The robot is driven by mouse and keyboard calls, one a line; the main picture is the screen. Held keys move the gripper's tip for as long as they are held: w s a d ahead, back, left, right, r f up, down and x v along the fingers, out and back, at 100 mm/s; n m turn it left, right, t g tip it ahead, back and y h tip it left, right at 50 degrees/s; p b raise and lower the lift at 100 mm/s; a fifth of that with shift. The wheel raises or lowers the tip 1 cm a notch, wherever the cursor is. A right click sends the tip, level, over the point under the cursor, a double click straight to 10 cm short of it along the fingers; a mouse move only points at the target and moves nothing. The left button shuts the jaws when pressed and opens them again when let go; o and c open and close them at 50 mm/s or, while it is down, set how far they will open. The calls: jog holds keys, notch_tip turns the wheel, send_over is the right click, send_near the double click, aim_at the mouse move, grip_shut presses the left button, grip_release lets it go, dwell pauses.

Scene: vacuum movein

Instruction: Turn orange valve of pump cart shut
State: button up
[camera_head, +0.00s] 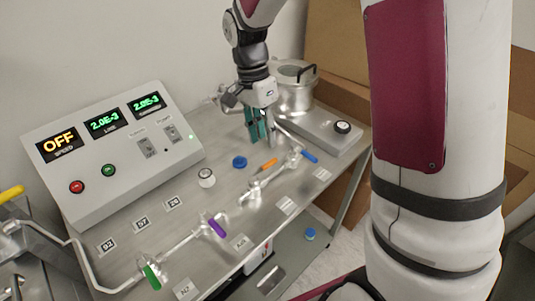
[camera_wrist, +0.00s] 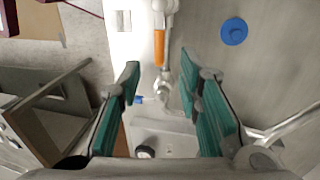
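The orange valve (camera_head: 269,164) has a short orange handle on a silver pipe at the right part of the pump cart (camera_head: 222,178). In the wrist view the orange handle (camera_wrist: 159,47) lies roughly in line with the pipe. My gripper (camera_head: 260,140) points down over the cart, behind and a little left of the orange valve in the head view. In the wrist view my gripper (camera_wrist: 163,75) has its two green-padded fingers wide apart with nothing held between them. The orange handle appears beyond the fingertips, not touched.
A blue valve (camera_head: 309,156) is close right of the orange one. A blue cap (camera_head: 239,162) and a white-sided knob (camera_head: 206,177) stand left. Purple (camera_head: 217,227) and green (camera_head: 152,277) valves are nearer.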

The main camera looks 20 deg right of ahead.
aim_at(269, 162)
jog(key=f, duration=0.2)
jog(key=s+f, duration=0.1)
jog(key=f, duration=0.3)
jog(key=shift+s+d+f, duration=0.15)
jog(key=shift+d+f, duration=0.15)
jog(key=shift+f, duration=0.1)
grip_shut()
